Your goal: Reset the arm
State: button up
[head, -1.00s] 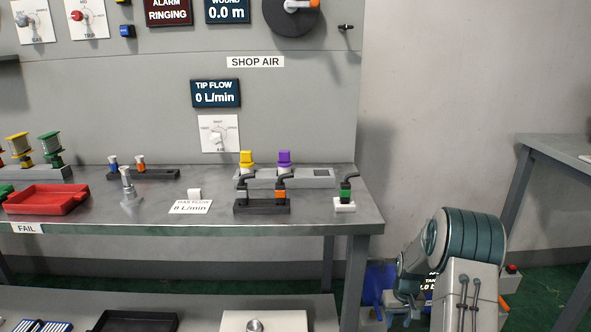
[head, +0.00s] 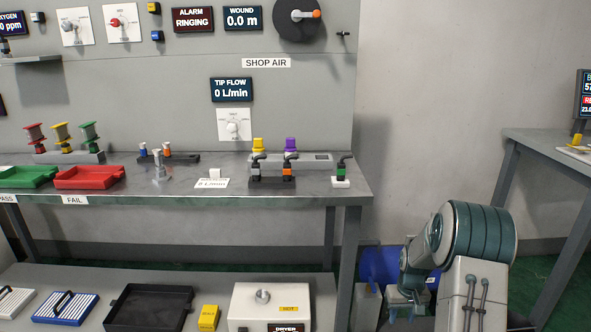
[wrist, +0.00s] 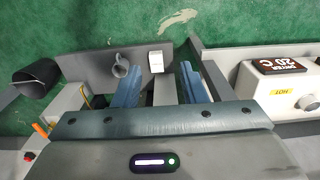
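My gripper (wrist: 160,80) shows in the wrist view as two blue fingers spread apart, with nothing held between them. Beyond the fingers are a grey panel, a white block (wrist: 156,61) and a grey ring-shaped part (wrist: 121,66); I cannot tell how far off they are. In the head view my arm is folded low at the right, beside the right end of the workbench (head: 345,187). My gripper's fingers are not clear there.
The lower shelf holds a dryer (head: 270,308) marked hot, which also shows in the wrist view (wrist: 284,92), and a black tray (head: 150,308). A blue bin (head: 380,265) stands behind my arm. Another table (head: 550,140) stands at the right. Green floor lies between.

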jog(key=s+a+r+p, duration=0.2)
jog(key=r+p, duration=0.1)
jog(key=r, duration=0.6)
jog(key=s+a+r+p, duration=0.2)
jog(key=a+r+p, duration=0.1)
jog(key=r, duration=0.5)
jog(key=s+a+r+t+p, duration=0.1)
jog(key=s+a+r+p, duration=0.2)
jog(key=s+r, duration=0.5)
jog(key=s+a+r+p, duration=0.4)
jog(key=s+r+p, duration=0.2)
jog(key=s+r, duration=0.2)
jog(key=s+a+r+t+p, duration=0.1)
jog(key=s+a+r+p, duration=0.2)
jog(key=s+r+p, duration=0.2)
notch_tip(320, 180, up, 7)
jog(key=s, duration=0.3)
jog(key=shift+a+t, duration=0.15)
jog(key=shift+t, duration=0.15)
